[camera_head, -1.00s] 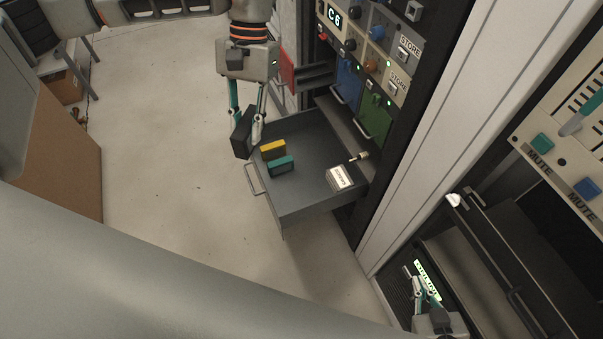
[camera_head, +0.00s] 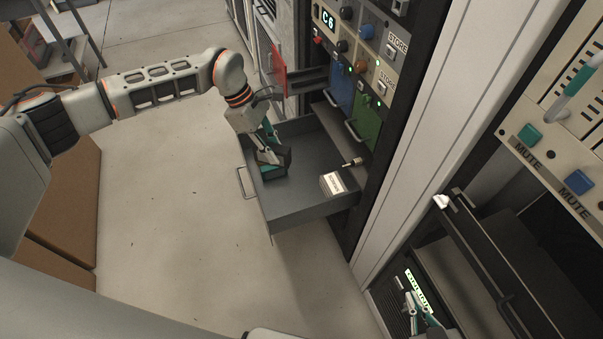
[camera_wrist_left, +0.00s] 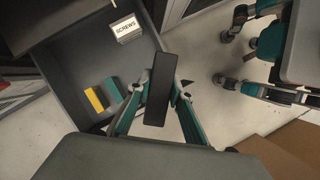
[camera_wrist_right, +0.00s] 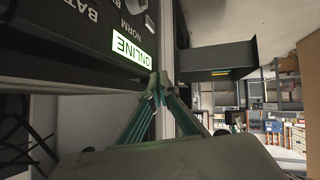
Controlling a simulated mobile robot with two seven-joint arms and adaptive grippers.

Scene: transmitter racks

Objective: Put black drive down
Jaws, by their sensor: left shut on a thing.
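My left gripper (camera_head: 270,156) is shut on the black drive (camera_wrist_left: 160,92), with one finger on each side of it in the left wrist view. In the head view the gripper is over the outer part of the open grey drawer (camera_head: 285,220). Whether the drive touches the drawer is unclear. A teal drive (camera_wrist_left: 113,90) and a yellow drive (camera_wrist_left: 95,100) stand side by side in the drawer, beside the held drive. In the head view the gripper hides the yellow one. My right gripper (camera_wrist_right: 159,85) looks shut and empty, near a lit ONLINE label (camera_wrist_right: 130,48).
A white SCREWS box (camera_head: 333,183) sits in the drawer's front right corner. The drawer floor between it and the gripper is bare. The rack with blue and green modules (camera_head: 366,122) stands behind the drawer. Cardboard boxes (camera_head: 70,210) stand at left.

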